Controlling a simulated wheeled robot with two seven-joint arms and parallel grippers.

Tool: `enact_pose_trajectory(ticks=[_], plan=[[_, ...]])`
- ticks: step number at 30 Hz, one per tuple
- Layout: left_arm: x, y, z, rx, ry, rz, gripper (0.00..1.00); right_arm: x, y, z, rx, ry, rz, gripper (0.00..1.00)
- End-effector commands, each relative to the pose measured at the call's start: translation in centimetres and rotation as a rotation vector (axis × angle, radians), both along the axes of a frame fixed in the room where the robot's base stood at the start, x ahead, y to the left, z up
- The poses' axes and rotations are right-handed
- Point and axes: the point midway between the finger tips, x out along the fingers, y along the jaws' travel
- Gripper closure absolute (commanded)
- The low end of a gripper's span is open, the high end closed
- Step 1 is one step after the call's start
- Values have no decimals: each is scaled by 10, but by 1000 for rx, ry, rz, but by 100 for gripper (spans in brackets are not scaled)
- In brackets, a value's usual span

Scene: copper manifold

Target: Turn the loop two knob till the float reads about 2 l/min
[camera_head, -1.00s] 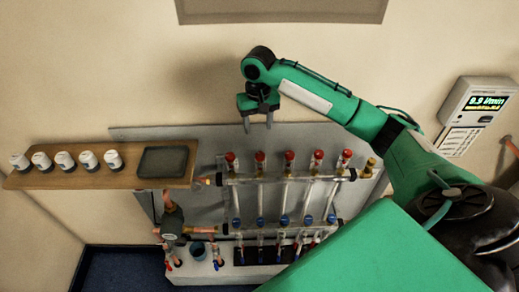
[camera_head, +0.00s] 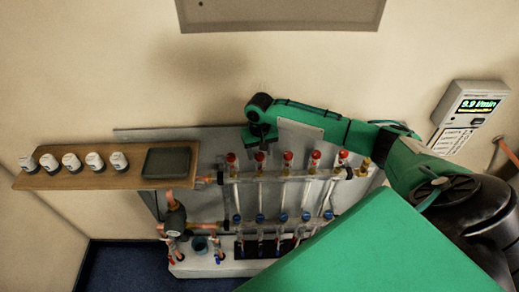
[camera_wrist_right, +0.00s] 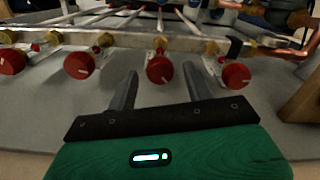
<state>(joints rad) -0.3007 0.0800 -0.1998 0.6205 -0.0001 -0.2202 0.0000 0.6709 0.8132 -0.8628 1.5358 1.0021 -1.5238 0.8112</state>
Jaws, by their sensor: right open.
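The copper manifold (camera_head: 275,177) on the wall has a row of red knobs. My right gripper (camera_head: 260,152) is open above the second knob from the left, which it mostly hides in the head view. In the right wrist view, seen from the opposite side, this red knob (camera_wrist_right: 160,70) lies just beyond and between the open fingertips (camera_wrist_right: 161,75). It has a pale mark and does not look gripped. Clear flow tubes (camera_head: 282,193) run down to blue caps; the float levels are too small to read. I cannot see a loop label. My left gripper is out of view.
A wooden shelf (camera_head: 85,178) with several white-topped actuators and a dark tray (camera_head: 166,163) stands left of the manifold. A wall meter (camera_head: 474,103) at right appears to read 9.9 l/min. Neighbouring red knobs (camera_wrist_right: 80,65) and (camera_wrist_right: 235,75) stand close to either finger.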

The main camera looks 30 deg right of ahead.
Motion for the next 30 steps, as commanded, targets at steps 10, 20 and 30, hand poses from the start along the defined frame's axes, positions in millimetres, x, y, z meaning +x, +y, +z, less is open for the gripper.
enact_pose_trajectory(ticks=[10,20,30], plan=[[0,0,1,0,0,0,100,0,0,-5,0,0,1,49],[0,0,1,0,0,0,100,0,0,-4,0,0,1,93],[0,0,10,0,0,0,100,0,1,-2,2,2,93,93]])
